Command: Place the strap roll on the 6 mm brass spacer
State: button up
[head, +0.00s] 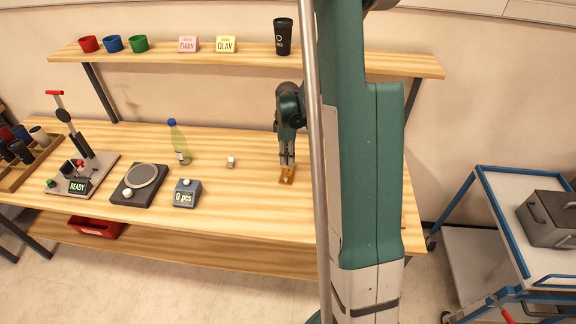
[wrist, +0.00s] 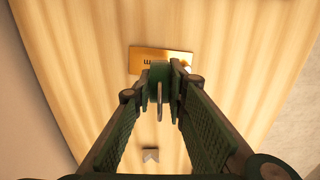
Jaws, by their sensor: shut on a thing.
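The brass spacer (head: 287,174), a flat golden plate, lies on the bench at the right. In the wrist view the spacer (wrist: 145,58) shows dark lettering, partly covered by my fingers. My gripper (head: 287,162) points down just over it and is shut. In the wrist view my gripper (wrist: 162,68) overlaps the plate's near edge. The strap roll is what I take to be between the fingertips.
A small grey notched block (head: 231,161) stands left of the spacer and also shows in the wrist view (wrist: 150,155). A bottle (head: 179,142), a counter box reading 0 pcs (head: 186,193) and a round-topped device (head: 140,184) stand farther left. The bench around the spacer is clear.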

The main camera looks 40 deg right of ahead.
jog(key=shift+f, duration=0.25)
jog(key=shift+f, duration=1.85)
jog(key=shift+f+b, duration=0.1)
jog(key=shift+b, duration=0.25)
jog(key=o, duration=0.9)
jog(key=shift+r+p, duration=0.75)
jog(key=shift+r, duration=5.4)
